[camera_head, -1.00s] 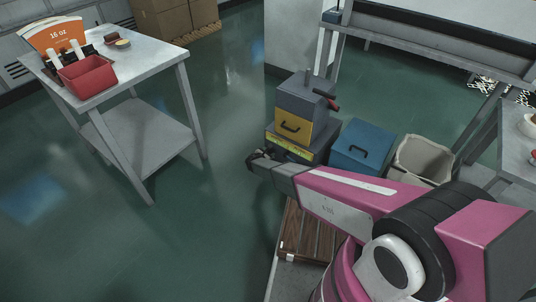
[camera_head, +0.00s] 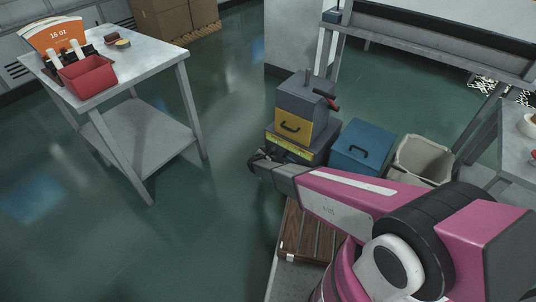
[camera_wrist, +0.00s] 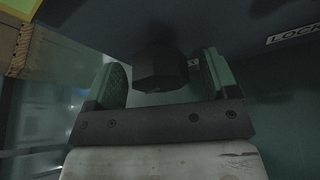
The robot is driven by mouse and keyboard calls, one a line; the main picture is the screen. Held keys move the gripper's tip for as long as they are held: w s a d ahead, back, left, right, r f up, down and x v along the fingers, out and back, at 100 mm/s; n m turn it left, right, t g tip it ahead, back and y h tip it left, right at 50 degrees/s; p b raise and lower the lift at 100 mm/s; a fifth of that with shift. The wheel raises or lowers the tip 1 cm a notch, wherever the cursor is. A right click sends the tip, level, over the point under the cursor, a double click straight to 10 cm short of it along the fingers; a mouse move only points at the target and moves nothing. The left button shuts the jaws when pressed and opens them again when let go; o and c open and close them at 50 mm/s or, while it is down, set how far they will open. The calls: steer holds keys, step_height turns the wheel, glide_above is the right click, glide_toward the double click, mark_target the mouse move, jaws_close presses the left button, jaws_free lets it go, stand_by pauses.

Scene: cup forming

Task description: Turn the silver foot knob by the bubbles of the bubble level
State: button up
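My gripper (camera_head: 258,161) is low at the left side of a machine with a dark grey base (camera_head: 318,149), a yellow front panel (camera_head: 294,131) and a grey top box (camera_head: 300,97). In the wrist view, my gripper's green-padded fingers (camera_wrist: 168,80) are spread apart. A dark, faceted knob (camera_wrist: 157,68) under the machine's dark body (camera_wrist: 130,22) lies between them, with gaps showing on both sides. The knob looks dark here, not clearly silver. The head view does not show the knob clearly, and I cannot make out the bubble level in either view.
A blue box (camera_head: 363,147) and a beige bin (camera_head: 421,160) stand right of the machine. A slatted wooden board (camera_head: 309,236) lies in front, under my arm. A grey table (camera_head: 147,70) with a red bin (camera_head: 87,77) stands at left. The floor between is clear.

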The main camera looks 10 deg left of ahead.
steer(key=v, duration=1.1)
steer(key=shift+w+f, duration=0.1)
